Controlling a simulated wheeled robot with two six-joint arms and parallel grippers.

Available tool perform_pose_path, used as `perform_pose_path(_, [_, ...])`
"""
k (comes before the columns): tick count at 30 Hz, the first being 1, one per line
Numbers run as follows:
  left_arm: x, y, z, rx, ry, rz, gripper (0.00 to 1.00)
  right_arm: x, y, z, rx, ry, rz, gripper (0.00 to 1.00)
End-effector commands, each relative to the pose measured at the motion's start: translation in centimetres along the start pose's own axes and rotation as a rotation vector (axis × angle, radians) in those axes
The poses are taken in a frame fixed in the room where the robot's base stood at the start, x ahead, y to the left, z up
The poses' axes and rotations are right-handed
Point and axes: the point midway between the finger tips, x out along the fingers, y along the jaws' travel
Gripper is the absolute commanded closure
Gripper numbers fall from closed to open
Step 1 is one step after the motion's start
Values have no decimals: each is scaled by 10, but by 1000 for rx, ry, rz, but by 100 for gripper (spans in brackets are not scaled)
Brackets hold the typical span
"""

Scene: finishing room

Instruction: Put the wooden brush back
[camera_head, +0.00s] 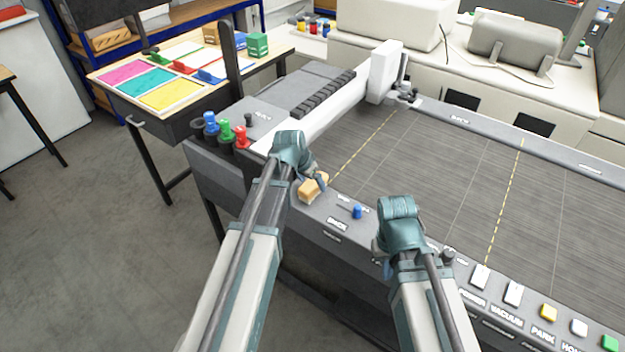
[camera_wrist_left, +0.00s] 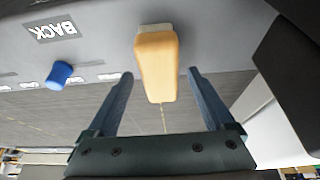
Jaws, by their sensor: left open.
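The wooden brush (camera_head: 312,188) is a small tan block lying on the grey front ledge of the flatbed machine, near its left end. In the left wrist view the brush (camera_wrist_left: 156,62) shows a pale strip at one end and lies ahead of the fingers. My left gripper (camera_head: 318,180) is right at the brush; in the wrist view its two fingers (camera_wrist_left: 160,98) stand apart on either side of the brush's near end. My right gripper (camera_head: 382,262) is over the ledge farther right; its fingers are mostly hidden behind its wrist.
A blue knob (camera_head: 357,211) sits on the ledge just right of the brush, by the BACK label. Blue, green and red pegs (camera_head: 226,132) stand at the machine's left corner. The dark bed (camera_head: 450,170) is clear. Several buttons line the front right. A side table (camera_head: 130,97) holds coloured sheets.

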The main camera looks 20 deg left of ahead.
Motion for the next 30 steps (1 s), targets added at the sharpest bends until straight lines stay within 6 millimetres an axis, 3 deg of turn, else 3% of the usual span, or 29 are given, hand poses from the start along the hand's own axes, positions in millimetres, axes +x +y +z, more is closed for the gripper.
perform_pose_path(1, [-15,0,-2,0,0,0,13,-14,1,1,0,0,0,100])
perform_pose_path(15, [-87,0,-1,-1,0,0,13,-80,8,5,0,0,0,100])
perform_pose_path(24, [-96,1,0,1,-2,1,13,-88,8,5,4,0,-1,100])
perform_pose_path(26, [-95,10,3,3,-13,6,13,-87,8,5,4,0,-1,100])
perform_pose_path(29, [-96,47,16,10,-73,21,13,-87,8,5,4,0,-1,100])
perform_pose_path(30, [-97,68,24,12,-110,27,13,-87,8,5,4,0,-1,100])
